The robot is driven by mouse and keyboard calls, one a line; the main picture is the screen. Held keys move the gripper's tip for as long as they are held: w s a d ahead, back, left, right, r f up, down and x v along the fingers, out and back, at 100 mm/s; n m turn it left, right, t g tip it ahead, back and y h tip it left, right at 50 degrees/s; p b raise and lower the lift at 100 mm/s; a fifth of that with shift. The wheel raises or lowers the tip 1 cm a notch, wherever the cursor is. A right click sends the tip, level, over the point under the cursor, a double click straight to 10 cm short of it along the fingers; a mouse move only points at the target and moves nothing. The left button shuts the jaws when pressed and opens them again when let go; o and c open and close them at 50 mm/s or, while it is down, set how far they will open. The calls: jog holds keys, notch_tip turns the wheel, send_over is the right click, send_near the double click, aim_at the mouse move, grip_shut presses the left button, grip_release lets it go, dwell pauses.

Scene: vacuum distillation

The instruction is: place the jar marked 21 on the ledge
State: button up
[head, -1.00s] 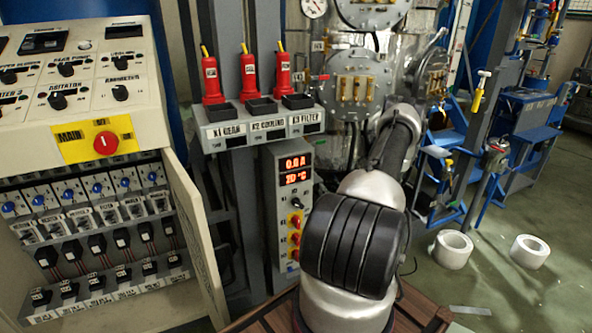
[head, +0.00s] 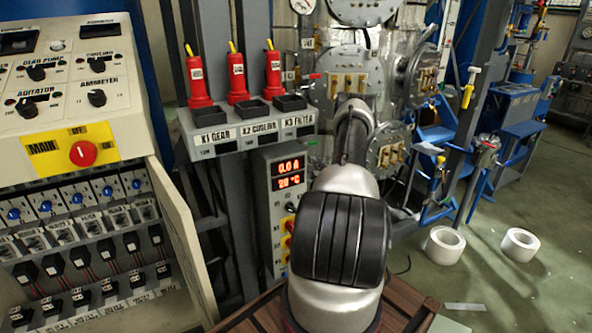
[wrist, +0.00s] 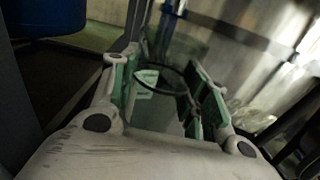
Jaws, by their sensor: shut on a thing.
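In the wrist view my gripper (wrist: 164,88) is closed around a clear glass jar (wrist: 147,80) with a dark ring at its rim. The green finger pads stand on either side of it. A pale label patch shows on the jar, but its number is too small and blurred to read. In the head view my arm points away from the camera and hides the gripper and the jar. I cannot pick out the ledge with certainty in either view.
A control cabinet (head: 85,155) with an open door stands at the left. Red plugs stand above a socket shelf (head: 215,138), with a display box (head: 289,175) below. A metal vessel (head: 347,70) is behind my arm. White rolls (head: 443,246) lie on the floor at right.

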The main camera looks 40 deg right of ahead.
jog(key=x, duration=0.4)
jog(key=shift+w+a+f, duration=0.1)
jog(key=shift+f, duration=0.65)
jog(key=o, duration=1.1)
jog(key=shift+f, duration=0.1)
jog(key=shift+o, duration=0.2)
